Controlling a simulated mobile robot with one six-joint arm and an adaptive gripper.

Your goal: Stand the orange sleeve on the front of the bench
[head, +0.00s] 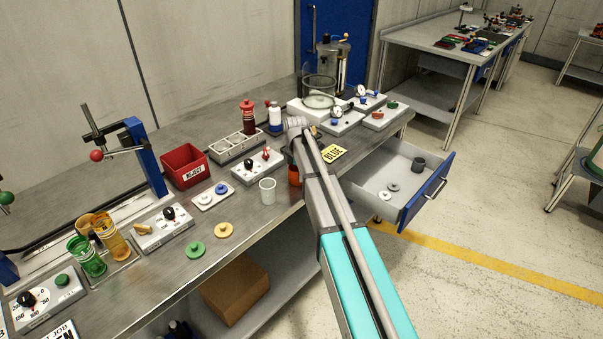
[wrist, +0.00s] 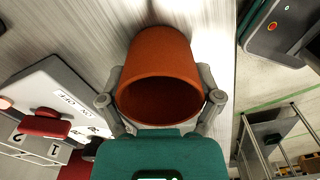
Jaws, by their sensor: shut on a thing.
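The orange sleeve (wrist: 162,55) sits between the two fingers of my gripper (wrist: 161,98) in the wrist view. The fingers are shut on its sides, and its open end faces the camera. Its far end points at the grey bench top; I cannot tell whether it touches. In the head view a part of the sleeve (head: 293,175) shows at the front edge of the bench (head: 262,222), left of my arm. My arm hides the rest of it and the gripper there.
A white cup (head: 267,191) stands just left of the sleeve. A switch box (head: 256,168) lies behind it. Green and yellow discs lie on the bench at left.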

